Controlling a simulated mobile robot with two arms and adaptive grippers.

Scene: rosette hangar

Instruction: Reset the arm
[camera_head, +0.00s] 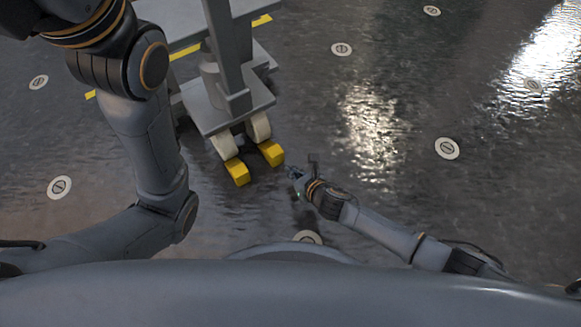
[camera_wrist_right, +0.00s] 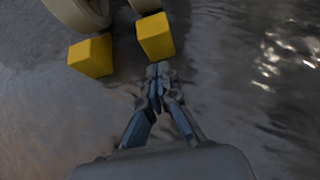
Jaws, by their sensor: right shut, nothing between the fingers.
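My right arm (camera_head: 385,232) comes in from the lower right in the head view and reaches toward the middle of the picture. My right gripper (camera_head: 289,170) is at its end, low over the floor, just right of a yellow wheel chock. In the right wrist view the right gripper (camera_wrist_right: 157,72) has its fingers together, with nothing between them. My left arm (camera_head: 145,135) fills the left side of the head view, bent at the elbow. Its gripper is out of the picture.
A grey wheeled stand (camera_head: 228,112) is at upper middle. Two yellow chocks, the left (camera_head: 237,172) and the right (camera_head: 271,152), sit at its wheels; the right chock (camera_wrist_right: 155,37) is just beyond my fingertips. The wet-looking floor (camera_head: 400,100) to the right is clear, with flush round discs (camera_head: 447,148).

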